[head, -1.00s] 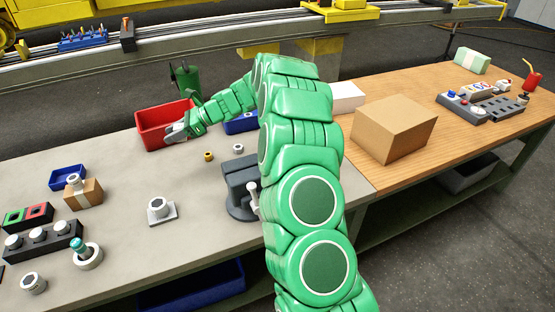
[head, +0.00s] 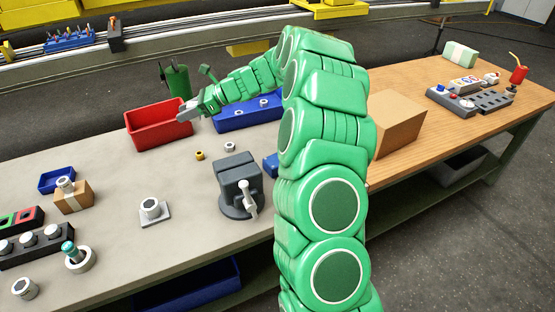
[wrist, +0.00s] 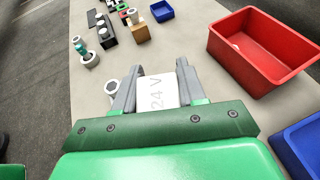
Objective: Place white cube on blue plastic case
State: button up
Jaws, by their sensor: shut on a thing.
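My gripper (wrist: 157,84) is shut on a white cube (wrist: 163,92) marked "24 V" in the wrist view. In the head view my gripper (head: 188,113) is at the right end of the red bin, and the cube is too small to make out. A blue bin (head: 236,123) stands just right of my gripper, partly behind my arm; its corner shows in the wrist view (wrist: 300,148). A small blue box (head: 50,187) is at the left. Another blue thing (head: 270,164) is mostly hidden by my arm. I cannot tell which is the case.
The red bin (head: 155,134) stands beside my gripper. A grey vise (head: 238,178) and small round parts (head: 199,155) are on the grey bench. A cardboard box (head: 398,121) and control panels (head: 468,100) are on the wooden bench. The grey bench's middle is fairly clear.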

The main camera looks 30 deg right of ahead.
jog(key=s+d+m+t+h, duration=0.1)
jog(key=s+d+m+t, duration=0.1)
jog(key=s+d, duration=0.4)
jog(key=s+d+m+t, duration=0.1)
jog(key=s+d, duration=0.2)
jog(key=d, duration=0.5)
jog(key=s+d+m+t+h, duration=0.1)
jog(key=s+d, duration=0.2)
jog(key=s, duration=0.4)
jog(key=s+d+m+t+h, duration=0.1)
jog(key=s+d, duration=0.2)
jog(key=s, duration=0.4)
send_over(272, 158)
jog(key=s, duration=0.1)
jog(key=f, duration=1.3)
jog(key=shift+s+a+f, duration=0.1)
jog(key=shift+s+a, duration=0.05)
jog(key=shift+a, duration=0.05)
jog(key=shift+w+d+f, duration=0.25)
jog(key=shift+w+f, duration=0.55)
jog(key=shift+f, duration=1.55)
jog(key=shift+f, duration=0.15)
